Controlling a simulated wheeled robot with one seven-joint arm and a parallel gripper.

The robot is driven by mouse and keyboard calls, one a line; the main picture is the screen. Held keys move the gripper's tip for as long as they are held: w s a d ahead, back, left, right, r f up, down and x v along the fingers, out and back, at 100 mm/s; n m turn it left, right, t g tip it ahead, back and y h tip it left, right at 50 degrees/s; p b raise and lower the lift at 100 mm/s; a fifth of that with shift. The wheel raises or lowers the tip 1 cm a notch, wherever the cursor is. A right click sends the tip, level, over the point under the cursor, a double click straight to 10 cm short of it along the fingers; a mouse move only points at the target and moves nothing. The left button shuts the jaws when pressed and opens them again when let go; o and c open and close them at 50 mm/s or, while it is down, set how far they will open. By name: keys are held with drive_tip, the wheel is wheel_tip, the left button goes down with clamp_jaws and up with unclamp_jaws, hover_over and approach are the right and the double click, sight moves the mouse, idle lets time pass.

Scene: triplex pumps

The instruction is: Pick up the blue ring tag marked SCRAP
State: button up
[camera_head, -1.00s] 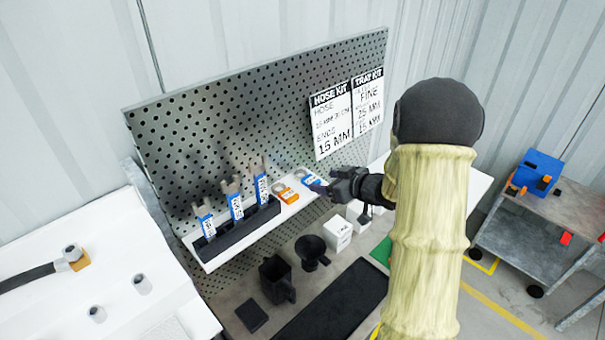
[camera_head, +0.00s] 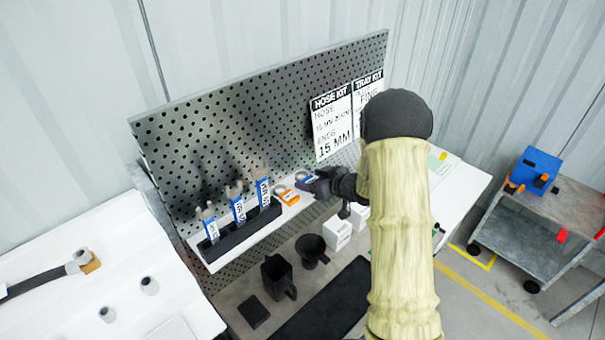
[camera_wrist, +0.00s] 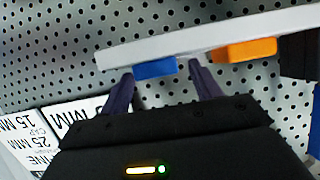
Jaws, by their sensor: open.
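The blue ring tag (camera_wrist: 155,69) shows as a blue block at the edge of the white shelf in the wrist view. Its marking cannot be read. In the head view, its grey ring (camera_head: 302,176) shows on the shelf, and my gripper mostly hides its blue part. My gripper (camera_wrist: 161,80) is open, one dark finger on each side of the blue block. The left finger is close to the block's end; contact cannot be told. The right finger stands farther off. In the head view my gripper (camera_head: 312,186) is at the shelf's right end.
An orange ring tag (camera_wrist: 240,50) lies close beside the blue one. A black rack (camera_head: 242,232) with several blue-labelled tools stands farther left on the white shelf (camera_head: 205,262). The pegboard (camera_head: 220,130) rises behind. Black holders and white boxes (camera_head: 337,232) stand below.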

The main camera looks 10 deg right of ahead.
drive_tip(key=shift+w+a, duration=0.15)
drive_tip(key=shift+a, duration=0.05)
drive_tip(key=shift+d, duration=0.1)
drive_tip(key=shift+d+f, duration=0.1)
drive_tip(key=shift+d, duration=0.05)
drive_tip(key=shift+s, duration=0.2)
drive_tip(key=c, duration=1.1)
drive_tip(key=shift+b, duration=0.3)
